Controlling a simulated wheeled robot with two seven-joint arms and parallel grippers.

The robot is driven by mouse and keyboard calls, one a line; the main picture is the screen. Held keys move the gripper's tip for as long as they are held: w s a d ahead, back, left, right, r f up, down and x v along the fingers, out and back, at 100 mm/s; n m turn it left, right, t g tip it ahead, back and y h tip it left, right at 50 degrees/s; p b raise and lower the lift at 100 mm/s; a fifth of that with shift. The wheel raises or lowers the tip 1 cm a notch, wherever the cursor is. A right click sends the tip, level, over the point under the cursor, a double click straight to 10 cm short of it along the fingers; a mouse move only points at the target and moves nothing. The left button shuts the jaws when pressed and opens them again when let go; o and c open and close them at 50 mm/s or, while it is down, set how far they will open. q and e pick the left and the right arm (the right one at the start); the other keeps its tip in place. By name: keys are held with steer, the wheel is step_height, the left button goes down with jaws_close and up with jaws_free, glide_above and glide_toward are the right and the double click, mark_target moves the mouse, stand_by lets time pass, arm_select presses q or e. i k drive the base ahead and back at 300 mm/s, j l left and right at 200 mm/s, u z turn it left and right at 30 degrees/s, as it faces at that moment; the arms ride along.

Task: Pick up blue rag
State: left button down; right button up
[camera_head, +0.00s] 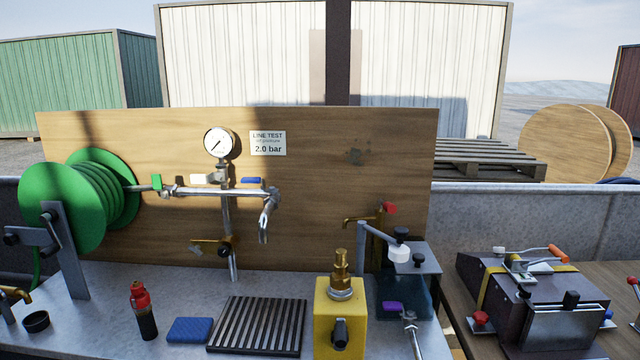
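The blue rag (190,330) lies flat on the grey workbench (95,330) near its front edge, looking like a folded square. It sits between a dark bottle with a red cap (143,310) and a black slatted grate (257,326). Its right side is close to the grate; I cannot tell whether they touch. Nothing covers the rag. Neither of my grippers shows in the head view.
A green hose reel (85,200) stands at the left, with a small black cup (36,321) in front. A yellow block with a brass fitting (339,315) stands right of the grate. Pipework with a tap (267,220) hangs above the bench. A dark case (535,300) is far right.

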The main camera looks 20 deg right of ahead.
mark_target(189, 329)
steer(key=z, duration=0.3)
steer(key=i+j+z, duration=0.2)
steer(key=j+z, duration=0.25)
steer(key=i+j+z, duration=0.1)
steer(key=j+z, duration=0.15)
steer(key=z, duration=0.25)
